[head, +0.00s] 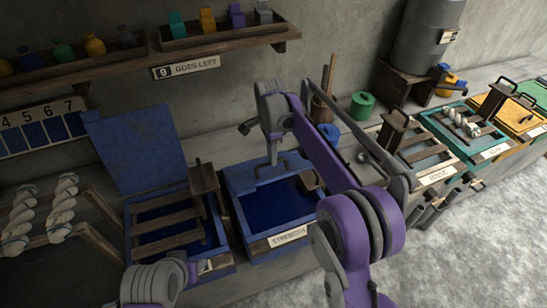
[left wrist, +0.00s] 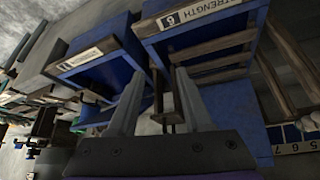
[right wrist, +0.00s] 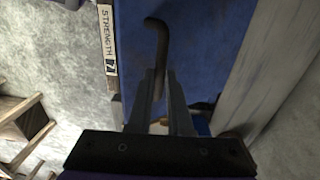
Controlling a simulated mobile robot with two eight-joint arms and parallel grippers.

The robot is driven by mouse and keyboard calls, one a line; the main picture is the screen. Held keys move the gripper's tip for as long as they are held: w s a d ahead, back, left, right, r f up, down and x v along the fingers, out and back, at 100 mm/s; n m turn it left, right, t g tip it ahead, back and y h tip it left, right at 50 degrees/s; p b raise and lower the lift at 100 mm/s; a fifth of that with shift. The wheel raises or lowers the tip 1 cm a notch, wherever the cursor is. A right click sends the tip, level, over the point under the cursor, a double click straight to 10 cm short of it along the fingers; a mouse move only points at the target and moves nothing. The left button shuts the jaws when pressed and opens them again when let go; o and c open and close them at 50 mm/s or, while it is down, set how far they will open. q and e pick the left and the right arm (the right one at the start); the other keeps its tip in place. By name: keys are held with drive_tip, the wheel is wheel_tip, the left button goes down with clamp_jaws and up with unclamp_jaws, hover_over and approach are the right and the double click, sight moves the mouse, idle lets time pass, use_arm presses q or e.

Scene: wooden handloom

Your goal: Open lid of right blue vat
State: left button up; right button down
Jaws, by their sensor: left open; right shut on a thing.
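The right blue vat (head: 245,222), with a STRENGTH label (head: 288,236), stands right of the left blue vat (head: 215,262). A dark bent handle (right wrist: 157,40) rises from a blue surface (right wrist: 200,35), apparently the lid, in the right wrist view. My right gripper (head: 273,160) is over the vat's back edge, shut on that handle, and its fingers also show in the right wrist view (right wrist: 160,85). Dark blue shows inside the vat's frame; I cannot tell how far the lid is raised. My left gripper (left wrist: 160,95) is open; its fingertips are outside the head view.
A blue lid (head: 140,150) stands raised behind the left vat, which has wooden slats (head: 165,222) across it. A shelf (head: 215,38) with coloured items hangs above. Several other vats (head: 465,135) line the right.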

use_arm(q)
drive_tip(key=shift+w, duration=0.1)
drive_tip(key=c, duration=0.4)
drive_tip(key=shift+w+d+m, duration=0.1)
drive_tip(key=shift+w+m, duration=0.2)
drive_tip(key=shift+m, duration=0.5)
drive_tip(key=shift+c, duration=1.2)
drive_tip(key=w+m, duration=0.1)
drive_tip(key=m, duration=0.1)
drive_tip(key=w+d+m+y, duration=0.1)
drive_tip(key=w+m, duration=0.1)
drive_tip(key=m, duration=0.1)
drive_tip(key=w+d+m, duration=0.1)
drive_tip(key=w+m, duration=0.1)
drive_tip(key=m, duration=0.1)
drive_tip(key=shift+w+r+y, duration=0.1)
drive_tip(key=shift+r+y, duration=0.2)
drive_tip(key=shift+y, duration=0.1)
clamp_jaws()
drive_tip(key=m+t+y, duration=0.2)
drive_tip(key=m+t, duration=0.5)
drive_tip(key=m, duration=1.6)
approach(267, 179)
drive_tip(key=x, duration=0.3)
drive_tip(key=r+x, duration=0.1)
drive_tip(key=x, duration=0.5)
drive_tip(key=shift+w+a+r, duration=0.15)
drive_tip(key=shift+w+r, duration=0.05)
drive_tip(key=shift+w, duration=0.4)
